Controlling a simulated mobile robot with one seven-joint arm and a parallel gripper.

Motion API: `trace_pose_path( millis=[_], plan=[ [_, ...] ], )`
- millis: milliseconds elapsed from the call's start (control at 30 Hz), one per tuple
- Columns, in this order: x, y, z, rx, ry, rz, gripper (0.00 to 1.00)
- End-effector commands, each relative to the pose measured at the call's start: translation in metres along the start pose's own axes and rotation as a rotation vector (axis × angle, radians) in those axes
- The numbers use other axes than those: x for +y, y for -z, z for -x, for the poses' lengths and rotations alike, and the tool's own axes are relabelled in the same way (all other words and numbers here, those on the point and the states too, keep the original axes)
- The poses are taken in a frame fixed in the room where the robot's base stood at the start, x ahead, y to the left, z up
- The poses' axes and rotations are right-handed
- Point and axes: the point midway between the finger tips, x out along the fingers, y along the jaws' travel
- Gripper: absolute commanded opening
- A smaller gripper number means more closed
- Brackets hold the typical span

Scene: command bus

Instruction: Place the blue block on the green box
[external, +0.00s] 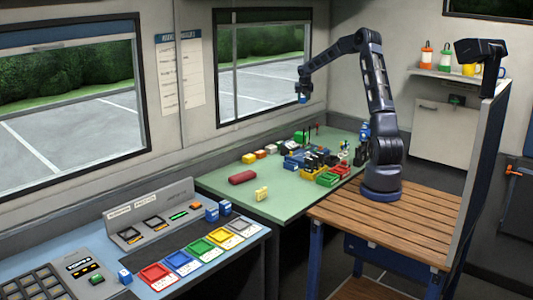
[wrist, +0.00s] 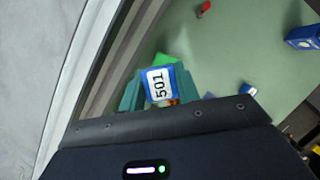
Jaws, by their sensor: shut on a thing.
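My gripper (external: 303,92) is raised high above the green table, in front of the window. It is shut on a blue block (external: 302,98), which looks small there. In the wrist view the blue block (wrist: 160,84) shows a white label reading 501 between the teal fingers of my gripper (wrist: 159,90). A bright green thing (wrist: 163,59) shows partly behind the block; I cannot tell whether it is the green box. On the green table, a green open box (external: 327,179) sits near the right side. A green tray (external: 201,248) lies on the console.
The green table (external: 225,188) holds several small items, among them a red cylinder (external: 242,177) and a yellow piece (external: 262,194). Blue blocks (external: 211,213) stand on the console. Red (external: 155,275), blue and yellow trays flank the green tray. The window wall borders the table's back.

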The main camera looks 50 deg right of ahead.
Motion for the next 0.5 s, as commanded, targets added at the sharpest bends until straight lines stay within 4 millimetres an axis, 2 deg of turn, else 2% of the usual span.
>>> trace_pose_path(
  millis=[500],
  plan=[
    [0.001, 0.042, -0.099, 0.003, 0.0, 0.004, 0.1]
  ],
)
